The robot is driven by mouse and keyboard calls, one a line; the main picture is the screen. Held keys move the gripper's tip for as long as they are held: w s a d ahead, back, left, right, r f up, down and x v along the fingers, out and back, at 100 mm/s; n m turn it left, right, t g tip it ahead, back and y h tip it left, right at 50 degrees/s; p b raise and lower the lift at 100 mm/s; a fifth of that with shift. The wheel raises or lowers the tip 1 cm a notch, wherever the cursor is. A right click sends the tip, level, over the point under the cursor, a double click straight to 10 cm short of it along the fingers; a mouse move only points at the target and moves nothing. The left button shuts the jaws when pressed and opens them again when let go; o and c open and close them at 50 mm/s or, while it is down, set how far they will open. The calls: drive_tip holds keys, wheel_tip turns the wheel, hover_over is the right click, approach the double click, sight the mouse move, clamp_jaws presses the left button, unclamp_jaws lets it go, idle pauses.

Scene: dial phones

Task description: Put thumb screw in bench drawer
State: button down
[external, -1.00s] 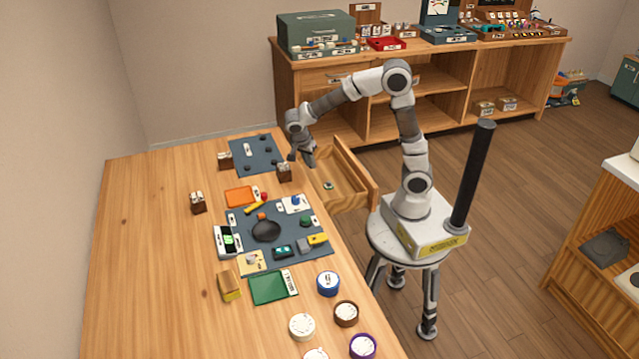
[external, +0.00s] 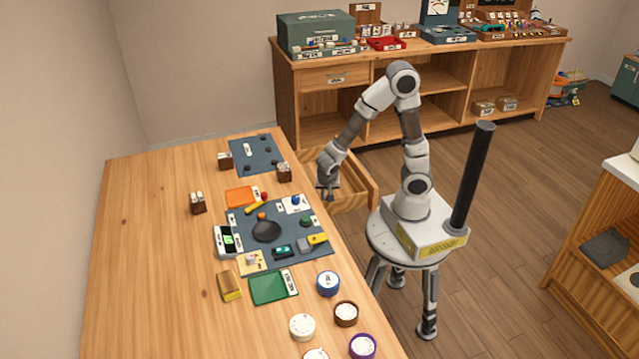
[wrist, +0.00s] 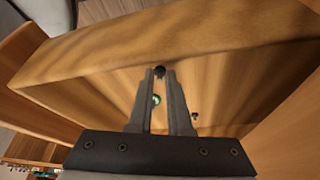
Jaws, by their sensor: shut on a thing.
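The bench drawer (external: 361,178) is pulled open from the wooden workbench. Its wooden inside also shows in the wrist view (wrist: 75,92). My gripper (external: 328,196) points down over the drawer. In the wrist view, its fingertips (wrist: 160,74) are shut on a small dark round-headed thing, which looks like the thumb screw (wrist: 159,70). The drawer floor lies below the fingers. I cannot tell the exact height of the screw above it. The external view does not show the screw clearly.
A small green-and-white thing (wrist: 156,100) shows between the fingers, inside the drawer. A small dark spot (wrist: 195,116) lies right of them; I cannot tell what it is. The workbench top (external: 150,260) holds a grey mat with parts and several round dials near its front edge.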

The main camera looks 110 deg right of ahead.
drive_tip(key=shift+f, duration=0.2)
drive_tip(key=shift+f, duration=0.15)
drive_tip(key=c, duration=0.8)
unclamp_jaws()
drive_tip(key=shift+c, duration=0.2)
drive_tip(key=shift+p+v, duration=1.15)
drive_tip(key=shift+v, duration=1.8)
